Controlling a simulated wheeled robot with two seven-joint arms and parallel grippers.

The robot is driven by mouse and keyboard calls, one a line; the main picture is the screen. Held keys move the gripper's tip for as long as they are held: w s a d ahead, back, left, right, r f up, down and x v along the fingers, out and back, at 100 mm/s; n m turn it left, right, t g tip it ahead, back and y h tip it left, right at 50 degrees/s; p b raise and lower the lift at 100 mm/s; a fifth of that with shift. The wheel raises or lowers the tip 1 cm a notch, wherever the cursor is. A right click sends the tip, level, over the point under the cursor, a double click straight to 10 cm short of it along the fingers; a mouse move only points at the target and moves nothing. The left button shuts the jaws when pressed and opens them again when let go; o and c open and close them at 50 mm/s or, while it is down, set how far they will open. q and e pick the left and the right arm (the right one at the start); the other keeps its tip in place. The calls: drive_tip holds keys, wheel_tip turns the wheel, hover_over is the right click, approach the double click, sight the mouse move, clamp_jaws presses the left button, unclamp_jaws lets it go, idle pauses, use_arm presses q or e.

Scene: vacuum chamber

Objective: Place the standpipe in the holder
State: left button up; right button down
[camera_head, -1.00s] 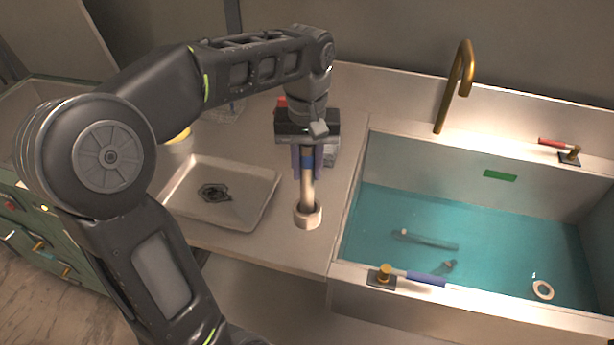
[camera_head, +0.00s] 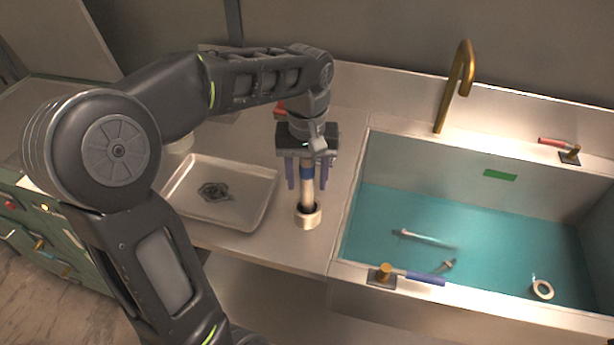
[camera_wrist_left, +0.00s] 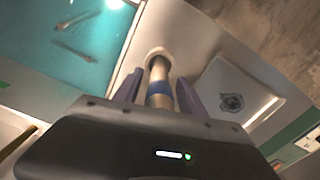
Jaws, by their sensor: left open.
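The standpipe (camera_head: 307,196) is a pale metallic tube with a blue band near its upper part. It stands upright, its lower end inside the ring-shaped white holder (camera_head: 308,219) on the counter left of the sink. The left wrist view also shows the standpipe (camera_wrist_left: 159,73) rising from the holder (camera_wrist_left: 156,51). My left gripper (camera_head: 307,183) points down over the standpipe, its purple fingers open on either side with gaps to the tube. The standpipe's top is hidden under the gripper body. My right gripper is not in view.
A sink (camera_head: 360,225) with teal water is right of the holder, with a pipe piece (camera_head: 425,238) and a white ring (camera_head: 542,290) in it. A brass faucet (camera_head: 456,85) rises behind. A white tray (camera_head: 262,180) with a dark item (camera_head: 215,191) lies left of the holder.

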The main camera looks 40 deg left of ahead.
use_arm(q)
drive_tip(key=shift+r, duration=0.1)
drive_tip(key=shift+r, duration=0.2)
wheel_tip(320, 180, up, 5)
drive_tip(key=shift+r, duration=0.1)
wheel_tip(320, 180, up, 7)
drive_tip(key=p, duration=0.6)
drive_tip(key=shift+f, duration=0.2)
idle(0.3)
